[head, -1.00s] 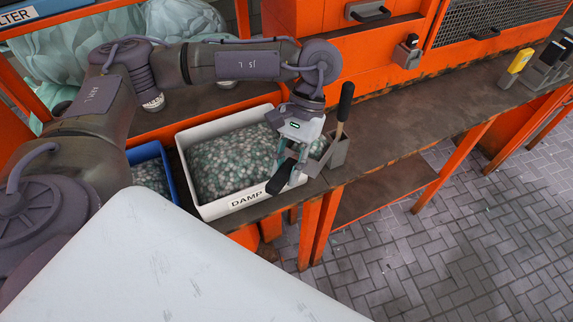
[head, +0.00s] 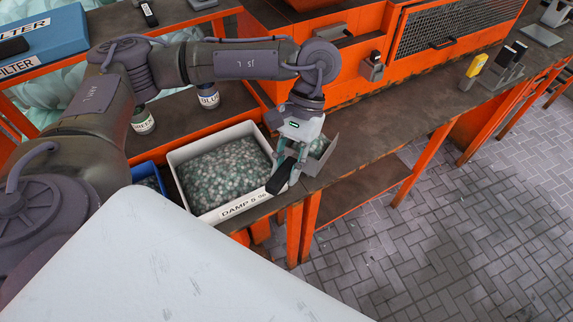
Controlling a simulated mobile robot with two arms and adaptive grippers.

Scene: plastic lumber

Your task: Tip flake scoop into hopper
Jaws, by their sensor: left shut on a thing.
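My left gripper (head: 288,178) is shut on the flake scoop and holds it at the right side of the white tub. The scoop's grey metal pan (head: 328,148) shows to the right of the gripper, with pale green flakes in it. A dark bar, apparently the scoop's handle (head: 279,178), sticks out toward the tub's front right corner. Most of the scoop is hidden by the gripper. A large orange machine (head: 345,80) stands behind the bench; I cannot tell any hopper opening on it. My right gripper is out of view.
The white tub (head: 250,213), labelled DAMP, holds flakes on the bench. A blue bin (head: 150,170) is beside it. Two jars (head: 206,97) stand behind on the left. A yellow item (head: 474,70) sits on the bench at right. Bench space between is mostly clear.

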